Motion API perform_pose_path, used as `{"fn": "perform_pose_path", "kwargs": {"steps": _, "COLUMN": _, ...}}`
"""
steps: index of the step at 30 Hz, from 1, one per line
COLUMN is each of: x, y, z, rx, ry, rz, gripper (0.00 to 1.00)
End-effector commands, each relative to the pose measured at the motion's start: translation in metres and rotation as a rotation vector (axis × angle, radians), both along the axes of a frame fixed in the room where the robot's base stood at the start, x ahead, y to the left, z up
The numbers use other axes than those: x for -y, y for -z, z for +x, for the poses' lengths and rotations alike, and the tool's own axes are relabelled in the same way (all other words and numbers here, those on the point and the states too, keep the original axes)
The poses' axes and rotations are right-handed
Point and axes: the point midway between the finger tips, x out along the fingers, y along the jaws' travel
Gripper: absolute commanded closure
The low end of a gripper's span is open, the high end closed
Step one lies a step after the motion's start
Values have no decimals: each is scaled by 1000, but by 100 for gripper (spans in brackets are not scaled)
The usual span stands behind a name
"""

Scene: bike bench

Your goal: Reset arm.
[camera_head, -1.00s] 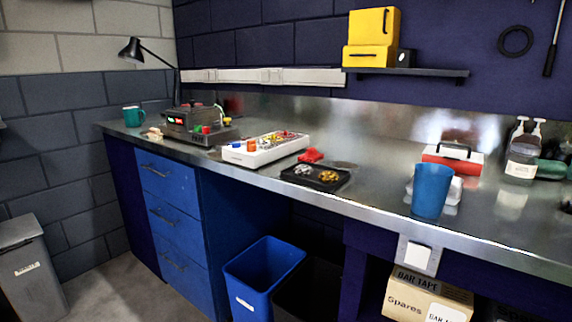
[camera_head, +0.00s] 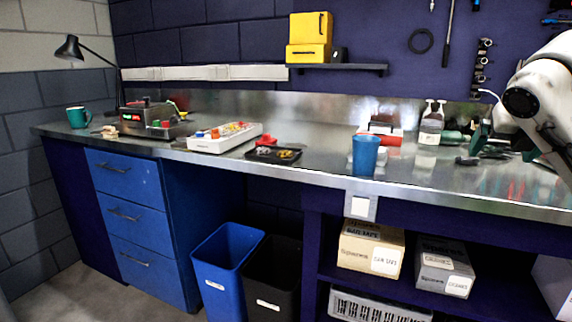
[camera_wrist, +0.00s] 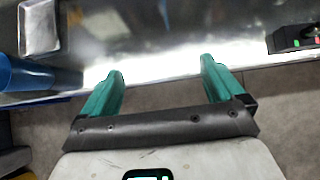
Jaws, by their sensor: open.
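My gripper (camera_wrist: 163,78) is open, with its two teal fingers apart and nothing between them in the wrist view. It is over the front edge of the metal bench (camera_wrist: 160,45), with floor showing beyond the edge. In the head view my white arm enters at the right, above the right part of the bench (camera_head: 400,182). The gripper end there is partly hidden by the arm. The blue cup (camera_head: 365,156) stands on the bench to the left of the arm. A blue cup (camera_wrist: 20,75) also shows at the left edge of the wrist view.
A red toolbox (camera_head: 380,134) and pump bottles (camera_head: 431,125) stand near the back. A black tray (camera_head: 273,154), a white parts tray (camera_head: 225,138) and a teal mug (camera_head: 79,117) are further left. A shelf (camera_head: 350,68) is on the wall. Bins (camera_head: 227,270) stand below.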

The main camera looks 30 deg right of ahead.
Motion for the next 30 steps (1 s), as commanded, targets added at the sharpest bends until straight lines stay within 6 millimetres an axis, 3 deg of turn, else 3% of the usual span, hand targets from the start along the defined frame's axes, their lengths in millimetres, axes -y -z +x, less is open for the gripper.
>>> {"fn": "perform_pose_path", "kwargs": {"steps": 11, "x": -30, "y": 26, "z": 29, "rx": 131, "ry": 41, "rz": 130, "gripper": 5}}
{"fn": "perform_pose_path", "kwargs": {"steps": 17, "x": -60, "y": 52, "z": 53, "rx": 240, "ry": 90, "rz": 268, "gripper": 5}}
{"fn": "perform_pose_path", "kwargs": {"steps": 23, "x": -107, "y": 92, "z": 81, "rx": 367, "ry": 191, "rz": 487, "gripper": 5}}
{"fn": "perform_pose_path", "kwargs": {"steps": 30, "x": -200, "y": 178, "z": 105, "rx": 499, "ry": 472, "rz": 908, "gripper": 5}}
